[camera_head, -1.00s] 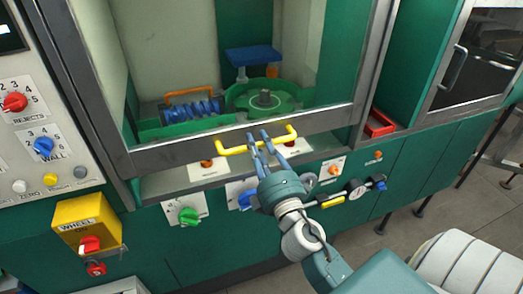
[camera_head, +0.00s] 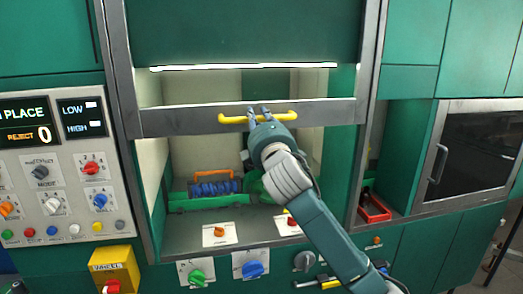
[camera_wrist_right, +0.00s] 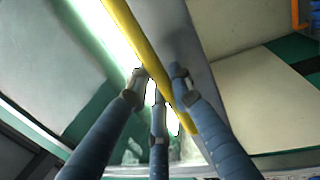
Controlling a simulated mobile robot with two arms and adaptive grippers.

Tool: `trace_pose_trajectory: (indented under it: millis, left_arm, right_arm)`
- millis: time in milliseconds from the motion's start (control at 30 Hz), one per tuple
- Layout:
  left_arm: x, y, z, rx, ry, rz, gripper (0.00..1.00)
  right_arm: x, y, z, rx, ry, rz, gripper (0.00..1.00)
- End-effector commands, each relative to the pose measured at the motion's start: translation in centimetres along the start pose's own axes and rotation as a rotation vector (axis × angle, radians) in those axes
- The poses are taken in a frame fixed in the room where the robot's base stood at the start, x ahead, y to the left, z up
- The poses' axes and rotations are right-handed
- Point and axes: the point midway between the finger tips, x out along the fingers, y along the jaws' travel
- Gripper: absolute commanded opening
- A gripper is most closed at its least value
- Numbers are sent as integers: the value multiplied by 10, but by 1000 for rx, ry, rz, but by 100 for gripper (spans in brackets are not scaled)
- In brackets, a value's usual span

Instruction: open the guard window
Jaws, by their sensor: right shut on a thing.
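The guard window is a pane in a grey frame, and its bottom rail (camera_head: 185,121) is raised well above the sill, with an open gap below it. A yellow bar handle (camera_head: 232,119) is fixed along that rail. My right gripper (camera_head: 259,112) is at the middle of the handle. In the right wrist view, the yellow handle (camera_wrist_right: 128,32) runs between the blue-grey fingers of my gripper (camera_wrist_right: 158,90), which are shut on it. My left gripper is not in view.
Inside the opening are a blue coil (camera_head: 214,188) with an orange handle and a green wheel, partly hidden by my right arm. A control panel (camera_head: 60,185) is at the left. A red tray (camera_head: 374,210) sits at the right. Knobs (camera_head: 252,269) line the front below the sill.

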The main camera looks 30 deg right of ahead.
Motion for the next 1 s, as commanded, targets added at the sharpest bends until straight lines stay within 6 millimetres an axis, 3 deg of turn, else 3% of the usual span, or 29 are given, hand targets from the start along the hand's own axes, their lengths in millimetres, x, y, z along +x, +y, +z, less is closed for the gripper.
trace_pose_trajectory:
  millis: [33, 100, 300, 500, 767, 800, 867, 900, 1000]
  left_arm:
    - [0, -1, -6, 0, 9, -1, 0]
    - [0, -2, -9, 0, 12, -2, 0]
    - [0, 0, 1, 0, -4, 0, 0]
    - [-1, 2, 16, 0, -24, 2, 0]
    - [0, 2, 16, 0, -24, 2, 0]
    - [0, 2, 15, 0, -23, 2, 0]
    - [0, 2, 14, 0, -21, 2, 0]
    - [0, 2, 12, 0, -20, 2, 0]
    - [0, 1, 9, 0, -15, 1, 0]
  right_arm:
    - [2, 16, 1, -1, -2, 10, 0]
    - [5, 28, 2, 0, -3, 8, 0]
    - [10, 48, 2, 0, -4, 4, 0]
    - [11, 54, 2, 0, -5, 2, 0]
    - [11, 54, 2, 0, -4, 2, 0]
    - [11, 54, 2, 0, -4, 2, 23]
    - [11, 54, 2, 0, -4, 2, 35]
    - [11, 54, 2, 0, -4, 1, 39]
    - [11, 53, 1, 0, -3, 1, 39]
